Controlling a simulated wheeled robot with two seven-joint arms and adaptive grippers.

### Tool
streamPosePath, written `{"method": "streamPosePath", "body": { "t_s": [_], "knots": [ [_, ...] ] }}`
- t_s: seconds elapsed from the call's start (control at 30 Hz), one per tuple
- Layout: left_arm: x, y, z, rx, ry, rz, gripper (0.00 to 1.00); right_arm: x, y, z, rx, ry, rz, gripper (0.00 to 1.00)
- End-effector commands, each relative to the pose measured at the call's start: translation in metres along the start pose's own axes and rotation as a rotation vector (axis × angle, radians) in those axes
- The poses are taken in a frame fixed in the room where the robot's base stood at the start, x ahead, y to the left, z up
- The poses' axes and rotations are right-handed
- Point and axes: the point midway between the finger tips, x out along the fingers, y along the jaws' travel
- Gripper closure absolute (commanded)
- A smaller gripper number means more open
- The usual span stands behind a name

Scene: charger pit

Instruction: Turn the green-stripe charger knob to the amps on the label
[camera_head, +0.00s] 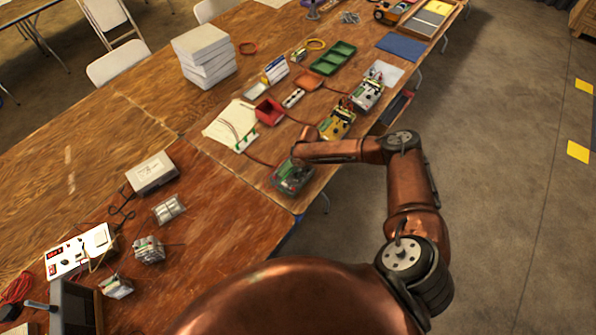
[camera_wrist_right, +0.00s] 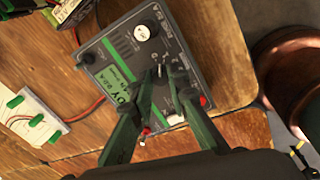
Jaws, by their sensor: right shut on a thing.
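The green-stripe charger (camera_wrist_right: 112,48) is a dark grey box at the table's front edge; in the head view the charger (camera_head: 291,178) is partly covered by my right arm. In the right wrist view it has green stripes, a round white dial or knob (camera_wrist_right: 143,31) near the top, and a green panel with dark text, partly hidden. White lettering along its edge is too small to read surely. My right gripper (camera_wrist_right: 164,75) is over the panel's middle, its fingers closed on a small knob there. The knob's pointer and scale are mostly hidden. My left gripper is out of view.
A yellow charger (camera_head: 338,123) and a white charger (camera_head: 369,93) stand farther along the table edge. A white strip with green blocks (camera_head: 245,140) and red wires lies beside the green-stripe charger. A red bin (camera_head: 269,111) and green tray (camera_head: 334,58) are behind. Open floor lies right.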

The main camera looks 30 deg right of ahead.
Motion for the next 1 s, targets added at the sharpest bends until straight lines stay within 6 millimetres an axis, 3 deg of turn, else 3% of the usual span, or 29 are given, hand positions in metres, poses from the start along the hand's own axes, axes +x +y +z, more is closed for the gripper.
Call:
{"method": "streamPosePath", "body": {
  "t_s": [0.6,1.0],
  "knots": [
    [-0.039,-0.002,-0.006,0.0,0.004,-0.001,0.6,-0.001,-0.001,-0.002,0.563,0.004,-0.007,1.0],
    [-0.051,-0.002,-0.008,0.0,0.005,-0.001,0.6,0.0,-0.001,-0.002,0.775,0.003,-0.007,1.0]
  ]
}}
